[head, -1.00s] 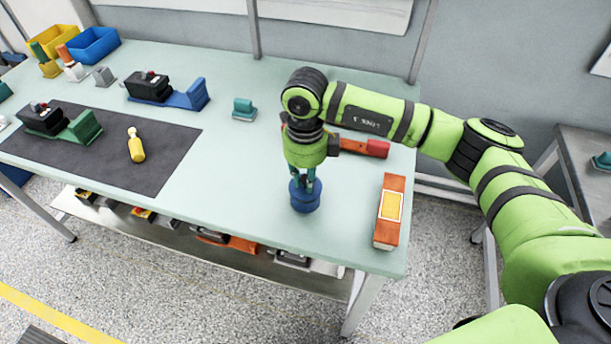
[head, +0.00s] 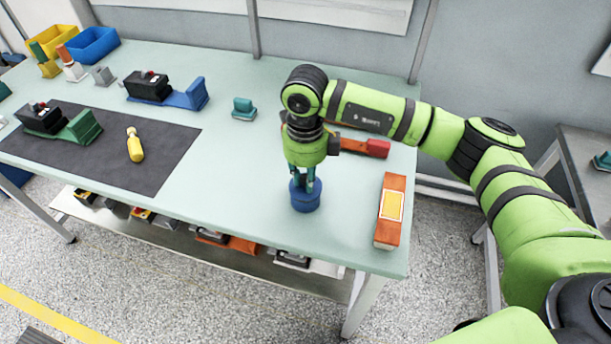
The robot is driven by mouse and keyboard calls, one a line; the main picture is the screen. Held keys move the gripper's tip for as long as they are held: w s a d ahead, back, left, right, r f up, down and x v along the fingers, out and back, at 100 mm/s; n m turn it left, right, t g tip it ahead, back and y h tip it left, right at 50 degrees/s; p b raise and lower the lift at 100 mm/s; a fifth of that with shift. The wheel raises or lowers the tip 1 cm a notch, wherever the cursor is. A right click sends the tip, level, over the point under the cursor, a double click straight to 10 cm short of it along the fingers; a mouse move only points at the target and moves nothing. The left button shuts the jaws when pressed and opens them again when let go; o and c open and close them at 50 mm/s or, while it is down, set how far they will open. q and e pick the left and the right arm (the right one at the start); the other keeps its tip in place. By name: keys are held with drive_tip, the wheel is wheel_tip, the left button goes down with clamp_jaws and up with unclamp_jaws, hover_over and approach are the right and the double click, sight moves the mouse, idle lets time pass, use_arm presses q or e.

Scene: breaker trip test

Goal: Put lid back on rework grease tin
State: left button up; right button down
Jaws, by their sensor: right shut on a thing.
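The blue rework grease tin (head: 306,200) stands upright on the light green bench near its front right part. My right gripper (head: 304,183) points straight down over the tin, with its fingertips at the tin's top. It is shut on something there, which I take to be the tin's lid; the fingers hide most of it. I cannot tell whether the lid is seated on the tin or slightly above it. My left gripper is not in view.
An orange box with a yellow label (head: 390,211) stands right of the tin. A red-ended item (head: 376,148) lies behind my right gripper. A small teal block (head: 244,109) stands at the back. A dark mat (head: 95,150) holds a yellow bottle (head: 135,145). Bench left of the tin is clear.

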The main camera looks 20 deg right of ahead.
drive_tip(key=shift+f+b, duration=0.15)
drive_tip(key=shift+b, duration=0.45)
idle(1.2)
idle(0.4)
drive_tip(key=c, duration=1)
unclamp_jaws()
drive_tip(key=shift+c, duration=0.2)
drive_tip(key=o, duration=0.5)
drive_tip(key=shift+c, duration=0.2)
drive_tip(key=shift+r+p, duration=1.8)
drive_tip(key=shift+r, duration=1.75)
